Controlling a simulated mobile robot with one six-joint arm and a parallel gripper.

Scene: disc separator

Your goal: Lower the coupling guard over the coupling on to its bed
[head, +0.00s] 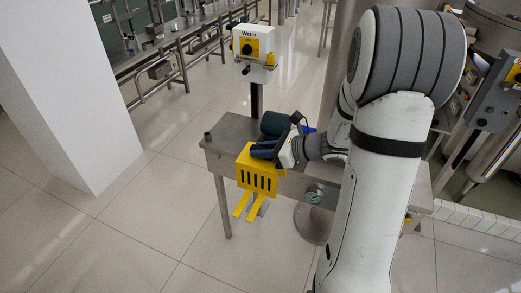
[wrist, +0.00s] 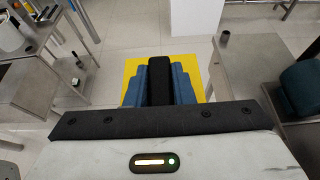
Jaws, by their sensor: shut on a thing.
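The coupling guard is a yellow slotted box (head: 257,173) with two flat feet below it. It hangs off the front edge of the steel bench (head: 229,131), over the floor. My gripper (head: 263,149) is shut on its upper part. In the wrist view the guard (wrist: 131,70) shows as yellow on both sides of the blue fingers (wrist: 160,88). A teal motor-like body (head: 274,122) sits on the bench behind my gripper; it also shows at the right of the wrist view (wrist: 303,88). I cannot make out the coupling or its bed; my arm covers part of the bench.
A small dark cup-like piece (head: 207,136) stands at the bench's left corner. A white box marked Water (head: 253,50) stands on a post behind the bench. A white pillar (head: 85,80) is at left. The floor left of the bench is clear.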

